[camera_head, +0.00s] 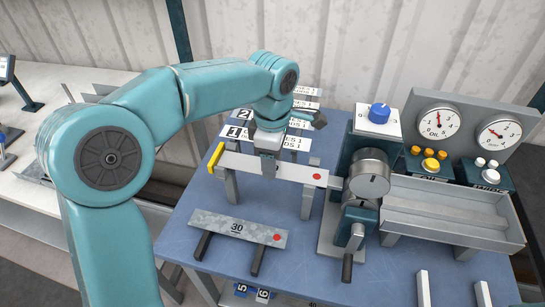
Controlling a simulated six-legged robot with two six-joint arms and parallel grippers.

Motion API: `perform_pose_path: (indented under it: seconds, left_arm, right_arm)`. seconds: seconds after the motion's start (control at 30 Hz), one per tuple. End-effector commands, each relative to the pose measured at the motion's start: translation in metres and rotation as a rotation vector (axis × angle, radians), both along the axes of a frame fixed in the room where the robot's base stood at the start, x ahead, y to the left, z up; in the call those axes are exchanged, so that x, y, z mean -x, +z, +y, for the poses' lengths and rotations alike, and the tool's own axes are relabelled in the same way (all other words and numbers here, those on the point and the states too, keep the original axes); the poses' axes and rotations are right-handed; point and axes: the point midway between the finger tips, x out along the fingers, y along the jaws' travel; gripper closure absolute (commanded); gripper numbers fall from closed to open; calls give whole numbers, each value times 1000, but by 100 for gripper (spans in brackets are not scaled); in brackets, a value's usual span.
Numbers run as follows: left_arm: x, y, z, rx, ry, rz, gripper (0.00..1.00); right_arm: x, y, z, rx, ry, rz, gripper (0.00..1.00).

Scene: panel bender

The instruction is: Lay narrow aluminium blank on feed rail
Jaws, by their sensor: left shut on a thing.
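A narrow pale aluminium blank (300,172) with a red dot at its right end lies along the feed rail, which stands on grey legs (307,203). A yellow stop (215,160) is at its left end; its right end is close to the round metal roll head (369,173). My left gripper (268,163) points down over the middle of the blank and is shut on it. The fingers hide part of the blank. I cannot tell whether its underside rests fully on the rail. My right gripper is not in view.
A wider blank marked 30 (238,230) lies on dark supports in front. Numbered label cards (290,141) lie behind the rail. To the right are a crank handle (349,262), a grey tray (455,219) and a gauge panel (462,118). Some blue tabletop (180,238) is bare.

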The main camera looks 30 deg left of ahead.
Motion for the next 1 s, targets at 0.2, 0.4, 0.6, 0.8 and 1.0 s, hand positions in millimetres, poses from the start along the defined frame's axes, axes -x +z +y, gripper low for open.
perform_pose_path:
  seconds: [0.2, 0.4, 0.6, 0.8, 1.0]
  left_arm:
    - [0, 0, 0, 0, 0, 0, 77]
    - [0, 0, 0, 0, 0, 0, 18]
    - [0, 0, 0, 0, 0, 0, 18]
    - [-1, 24, 0, 1, 1, -5, 18]
    - [-1, 78, 0, 0, 1, -6, 18]
  right_arm:
    - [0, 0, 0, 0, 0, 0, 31]
    - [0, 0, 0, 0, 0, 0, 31]
    - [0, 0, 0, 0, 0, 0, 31]
    - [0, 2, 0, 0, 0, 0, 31]
    - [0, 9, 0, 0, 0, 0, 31]
